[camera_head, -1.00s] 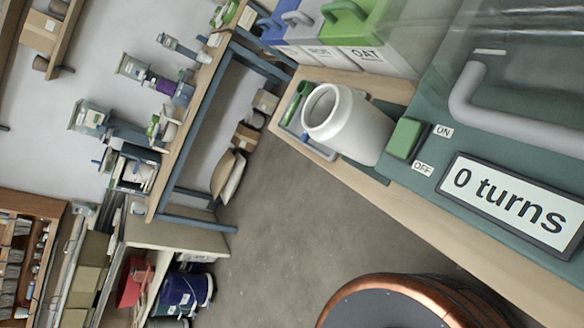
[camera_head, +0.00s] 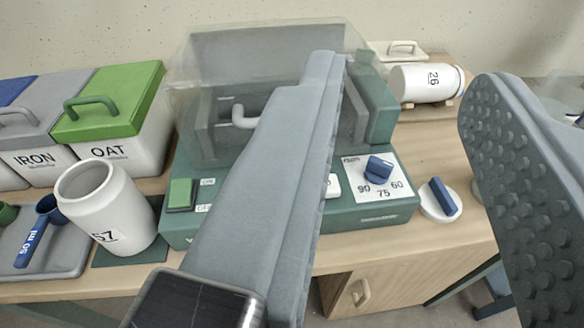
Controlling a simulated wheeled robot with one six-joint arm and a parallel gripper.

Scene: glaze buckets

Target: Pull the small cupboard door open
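The small cupboard door (camera_head: 405,279) is a pale wood panel under the bench top, low and right of centre. Its light bar handle (camera_head: 361,293) is near the panel's left side. My left finger hides part of the area beside it, and I cannot tell whether the door is fully shut. My gripper (camera_head: 408,75) is open and empty, with one grey finger crossing the middle and the other, with a studded pad, at the right. The fingers show in front of the bench, and the handle appears low between them, not touched by either.
A green machine (camera_head: 215,225) with a clear hood stands on the bench above the cupboard. A blue knob on a white disc (camera_head: 438,215) is near the bench edge. A white jar (camera_head: 105,205), a grey tray (camera_head: 60,262) and the OAT bin (camera_head: 140,145) are left.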

